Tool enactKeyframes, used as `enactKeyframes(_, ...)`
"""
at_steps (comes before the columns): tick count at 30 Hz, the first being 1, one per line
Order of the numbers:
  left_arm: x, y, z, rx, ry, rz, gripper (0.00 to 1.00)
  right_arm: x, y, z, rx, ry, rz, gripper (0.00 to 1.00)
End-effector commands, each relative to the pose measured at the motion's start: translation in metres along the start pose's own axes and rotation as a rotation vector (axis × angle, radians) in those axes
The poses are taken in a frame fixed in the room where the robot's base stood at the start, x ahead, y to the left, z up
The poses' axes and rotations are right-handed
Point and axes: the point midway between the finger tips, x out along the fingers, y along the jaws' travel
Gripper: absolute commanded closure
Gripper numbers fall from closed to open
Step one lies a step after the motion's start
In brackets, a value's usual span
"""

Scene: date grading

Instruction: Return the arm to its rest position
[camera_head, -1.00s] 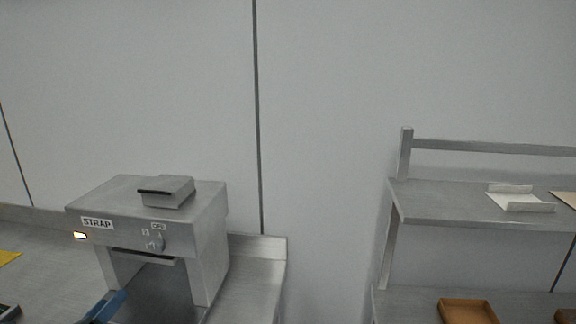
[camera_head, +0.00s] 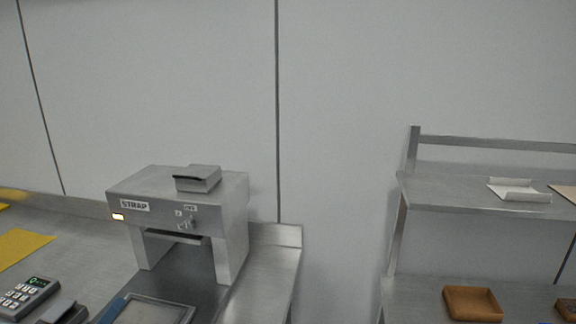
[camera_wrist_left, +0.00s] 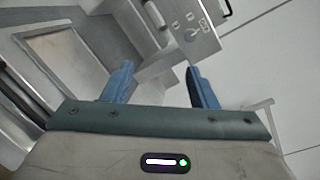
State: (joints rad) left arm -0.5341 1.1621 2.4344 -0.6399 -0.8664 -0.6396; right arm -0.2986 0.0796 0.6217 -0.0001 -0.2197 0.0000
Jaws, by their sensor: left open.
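My left gripper (camera_wrist_left: 160,80) is open in the left wrist view, with its two blue fingers apart and nothing between them. In the head view only a blue strip of the left gripper (camera_head: 112,310) shows at the bottom edge, in front of the strap machine. The strap machine (camera_head: 178,215) is a grey metal arch with a STRAP label, a knob and a lit lamp. Part of it also shows at the top of the left wrist view (camera_wrist_left: 188,30). My right gripper is in neither view.
A framed flat panel (camera_head: 155,312) lies before the machine. A keypad device (camera_head: 28,295) and a yellow sheet (camera_head: 22,245) are on the left counter. A metal shelf (camera_head: 430,195) at right bears a white folded tray (camera_head: 518,190); a brown tray (camera_head: 472,304) sits below.

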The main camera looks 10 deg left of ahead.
Motion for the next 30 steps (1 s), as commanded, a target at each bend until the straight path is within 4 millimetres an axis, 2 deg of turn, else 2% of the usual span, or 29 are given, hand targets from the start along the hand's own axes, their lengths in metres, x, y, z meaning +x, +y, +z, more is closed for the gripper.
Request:
enactKeyframes(6, -0.015, 0.037, -0.008, -0.255, -0.072, 0.153, 0.47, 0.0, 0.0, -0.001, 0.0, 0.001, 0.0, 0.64)
enactKeyframes(10, -0.032, 0.069, -0.023, -0.484, -0.137, 0.293, 0.47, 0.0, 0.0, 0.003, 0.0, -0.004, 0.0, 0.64)
enactKeyframes(14, -0.059, 0.105, -0.052, -0.773, -0.223, 0.48, 0.47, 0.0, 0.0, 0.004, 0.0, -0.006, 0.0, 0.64)
enactKeyframes(18, -0.093, 0.132, -0.096, -1.072, -0.312, 0.689, 0.47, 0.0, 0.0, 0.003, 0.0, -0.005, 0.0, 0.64)
enactKeyframes(23, -0.13, 0.144, -0.15, -1.362, -0.401, 0.913, 0.47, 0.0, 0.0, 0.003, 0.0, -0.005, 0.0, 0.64)
enactKeyframes(30, -0.169, 0.136, -0.209, -1.637, -0.485, 1.159, 0.47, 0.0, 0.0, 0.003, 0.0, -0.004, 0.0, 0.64)
